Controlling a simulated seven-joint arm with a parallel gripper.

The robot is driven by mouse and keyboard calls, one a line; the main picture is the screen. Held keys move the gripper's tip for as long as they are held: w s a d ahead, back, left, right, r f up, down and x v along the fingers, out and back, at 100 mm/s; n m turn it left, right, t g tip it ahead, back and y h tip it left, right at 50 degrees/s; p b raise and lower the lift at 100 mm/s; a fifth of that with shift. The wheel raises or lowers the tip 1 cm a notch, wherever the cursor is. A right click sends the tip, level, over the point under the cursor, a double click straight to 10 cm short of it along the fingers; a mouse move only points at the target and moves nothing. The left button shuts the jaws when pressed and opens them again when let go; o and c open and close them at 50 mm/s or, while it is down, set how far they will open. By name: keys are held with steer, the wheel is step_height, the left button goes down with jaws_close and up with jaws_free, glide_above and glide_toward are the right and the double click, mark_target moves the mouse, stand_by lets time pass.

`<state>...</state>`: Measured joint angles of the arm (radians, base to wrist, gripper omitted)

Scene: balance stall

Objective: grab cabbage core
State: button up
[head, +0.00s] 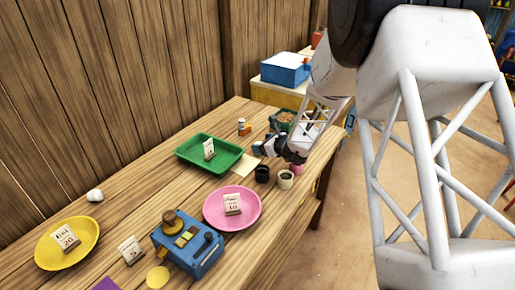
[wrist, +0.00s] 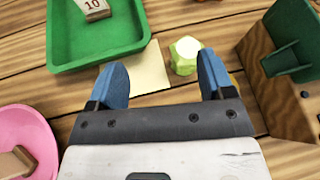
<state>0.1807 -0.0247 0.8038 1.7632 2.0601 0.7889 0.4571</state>
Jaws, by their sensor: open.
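A small pale green, faceted piece, which looks like the cabbage core (wrist: 184,55), stands on the wooden table in the wrist view. It is just beyond my gripper (wrist: 162,66), nearer the right finger than the left. The blue fingers are spread apart with nothing held between them. In the head view my gripper (head: 268,146) is low over the table, right of the green tray (head: 190,160). A bit of pale green shows beside it there, but the piece is mostly hidden. A cream sheet (wrist: 147,70) lies left of the piece.
The green tray (wrist: 75,55) and pink plate (head: 215,212) are to the left. A wooden box (wrist: 268,85) with a green part stands close on the right. Black (head: 262,174) and cream (head: 286,180) cups stand near the gripper. A small bottle (head: 243,127) stands behind.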

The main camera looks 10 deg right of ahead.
steer(key=f, duration=0.1)
steer(key=w+d+f+m, duration=0.1)
steer(key=w+d+f+m+h, duration=0.1)
steer(key=shift+d+f+t, duration=0.2)
steer(key=shift+f+t, duration=0.15)
steer(key=shift+t, duration=0.05)
steer(key=shift+x, duration=1.3)
steer(key=shift+x, duration=2.6)
steer(key=shift+d, duration=0.1)
steer(key=c, duration=1)
